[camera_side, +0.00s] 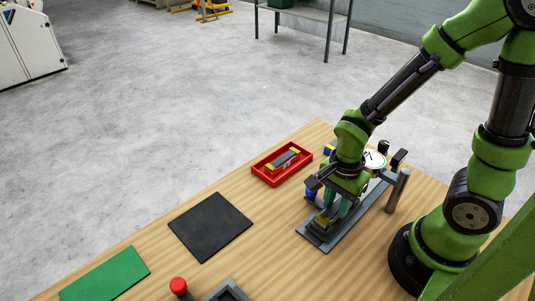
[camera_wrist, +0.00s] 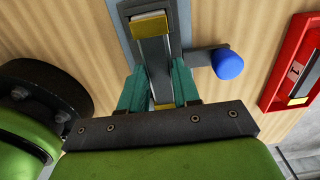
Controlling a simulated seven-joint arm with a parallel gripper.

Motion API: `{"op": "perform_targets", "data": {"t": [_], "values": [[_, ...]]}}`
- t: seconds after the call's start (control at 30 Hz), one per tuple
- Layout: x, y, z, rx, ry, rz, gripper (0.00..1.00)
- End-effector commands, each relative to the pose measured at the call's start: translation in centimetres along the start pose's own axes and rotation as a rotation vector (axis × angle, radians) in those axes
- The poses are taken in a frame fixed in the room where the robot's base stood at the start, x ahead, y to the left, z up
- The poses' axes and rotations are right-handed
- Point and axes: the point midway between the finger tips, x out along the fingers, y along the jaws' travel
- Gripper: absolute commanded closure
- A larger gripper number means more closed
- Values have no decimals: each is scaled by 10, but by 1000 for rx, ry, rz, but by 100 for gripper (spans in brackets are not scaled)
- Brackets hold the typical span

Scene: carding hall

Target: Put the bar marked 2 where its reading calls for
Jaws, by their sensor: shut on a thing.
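My gripper (camera_side: 332,208), with teal fingers, is shut on a grey bar with yellow ends (camera_wrist: 155,60). In the side view the bar's yellow end (camera_side: 322,220) shows at the grey gauge fixture (camera_side: 340,238). The bar lies along the fixture's bed; whether it rests fully on it I cannot tell. Its number is hidden. The round white dial (camera_side: 376,160) stands behind my gripper, partly covered; its reading is too small to tell.
A black mat (camera_side: 210,226) and a green mat (camera_side: 105,275) lie on the wooden table to the left. A red-topped post (camera_side: 178,287) and a dark grey tray (camera_side: 228,291) are at the front. The fixture has a blue knob (camera_wrist: 229,64). Bare wood lies between the mats and tray.

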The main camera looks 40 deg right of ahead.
Motion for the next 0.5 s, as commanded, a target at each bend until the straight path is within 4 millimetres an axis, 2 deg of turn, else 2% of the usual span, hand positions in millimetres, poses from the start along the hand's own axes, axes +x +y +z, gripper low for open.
{"op": "perform_targets", "data": {"t": [0.17, 0.5], "values": [[-20, -2, 0, 1, -1, -9, 100], [-82, 0, 0, 2, -1, -9, 100]]}}
